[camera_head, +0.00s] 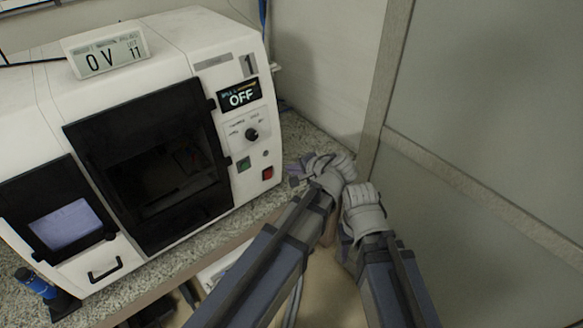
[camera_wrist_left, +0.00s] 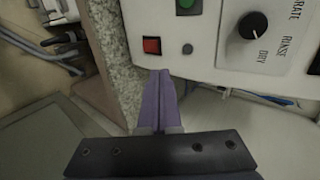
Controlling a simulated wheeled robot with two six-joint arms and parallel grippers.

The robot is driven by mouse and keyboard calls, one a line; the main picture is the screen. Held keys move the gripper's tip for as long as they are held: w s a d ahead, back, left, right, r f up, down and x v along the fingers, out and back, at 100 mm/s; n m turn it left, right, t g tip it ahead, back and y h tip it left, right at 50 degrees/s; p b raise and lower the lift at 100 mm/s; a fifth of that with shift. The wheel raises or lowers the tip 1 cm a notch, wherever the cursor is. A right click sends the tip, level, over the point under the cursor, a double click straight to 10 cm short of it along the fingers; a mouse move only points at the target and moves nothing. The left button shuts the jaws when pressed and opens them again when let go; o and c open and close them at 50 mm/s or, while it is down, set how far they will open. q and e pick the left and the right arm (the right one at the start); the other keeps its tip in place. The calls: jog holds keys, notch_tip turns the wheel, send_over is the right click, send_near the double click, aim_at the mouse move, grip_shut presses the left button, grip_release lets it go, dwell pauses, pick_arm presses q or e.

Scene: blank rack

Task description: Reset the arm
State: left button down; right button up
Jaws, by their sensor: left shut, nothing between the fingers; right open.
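My left gripper (camera_head: 298,172) is beside the lower right front corner of the white machine (camera_head: 235,55), near its red switch (camera_head: 267,173). In the left wrist view its purple fingers (camera_wrist_left: 160,80) are together, with nothing between them. The tips lie just below the red switch (camera_wrist_left: 151,45) in that picture; I cannot tell whether they touch the machine. My right arm reaches up beside the left one, and its grey wrist (camera_head: 362,212) is close to the left wrist. The right fingers are mostly hidden behind it.
The machine has a dark window (camera_head: 150,165), a dial (camera_head: 252,134), a green button (camera_head: 243,163) and a display reading OFF (camera_head: 240,95). It stands on a speckled counter (camera_head: 300,130). A grey wall panel (camera_head: 480,110) closes off the right side.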

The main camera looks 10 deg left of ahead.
pick_arm(q)
jog(key=s+a+f+n+g+h, duration=0.3)
jog(key=s+f+n+g+h, duration=0.35)
jog(key=s, duration=0.65)
jog(key=s+d+f+m, duration=0.1)
jog(key=s+d, duration=0.2)
jog(key=d, duration=0.3)
jog(key=s+d+f+m, duration=0.1)
jog(key=s+d, duration=0.2)
jog(key=d, duration=0.2)
jog(key=shift+d+m, duration=0.35)
jog(key=shift+d, duration=0.05)
jog(key=shift+a, duration=0.1)
